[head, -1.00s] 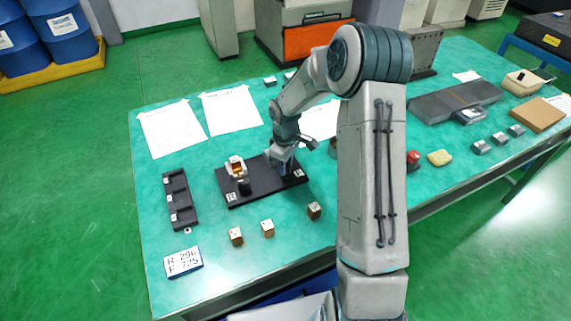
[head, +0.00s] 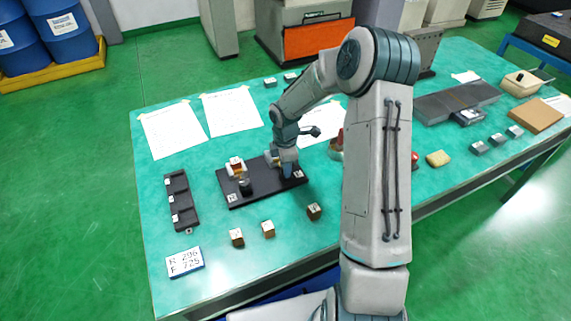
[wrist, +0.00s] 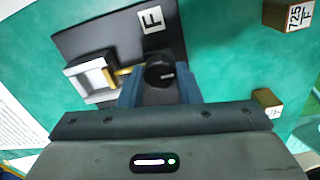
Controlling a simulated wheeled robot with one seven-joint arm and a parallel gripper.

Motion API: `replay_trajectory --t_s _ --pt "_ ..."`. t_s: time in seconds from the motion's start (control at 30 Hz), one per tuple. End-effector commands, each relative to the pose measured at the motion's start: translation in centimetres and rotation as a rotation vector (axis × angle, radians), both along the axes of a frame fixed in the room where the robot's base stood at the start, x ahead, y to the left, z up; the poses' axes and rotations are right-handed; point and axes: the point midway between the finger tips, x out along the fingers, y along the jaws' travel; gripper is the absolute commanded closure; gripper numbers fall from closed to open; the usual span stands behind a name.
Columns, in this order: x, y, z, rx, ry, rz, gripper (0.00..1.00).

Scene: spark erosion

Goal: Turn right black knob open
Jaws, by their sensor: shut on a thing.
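A black plate (head: 262,192) on the green table carries two small clamp fixtures with black knobs. My gripper (head: 286,170) is over the right end of the plate and hides the right fixture in the head view. In the wrist view the right black knob (wrist: 160,72) sits between the blue fingers of my gripper (wrist: 158,90), which are shut on it. The right fixture's pale square frame (wrist: 90,78) is left of the knob, with a brass-coloured piece at its side. A label F (wrist: 152,19) is on the plate.
A black rack (head: 180,202) and a number card (head: 184,262) lie to the left. White paper sheets (head: 230,111) lie behind.

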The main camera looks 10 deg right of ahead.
Motion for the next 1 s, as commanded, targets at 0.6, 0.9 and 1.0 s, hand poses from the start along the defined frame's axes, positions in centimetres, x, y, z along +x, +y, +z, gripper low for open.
replay_trajectory --t_s 0.6,0.9,1.0 --pt "0.18 0.04 0.19 0.0 -0.006 0.038 0.67" --pt "0.07 0.02 0.08 0.0 -0.002 0.037 0.48" --pt "0.08 0.01 0.27 0.0 -0.003 0.036 0.48"
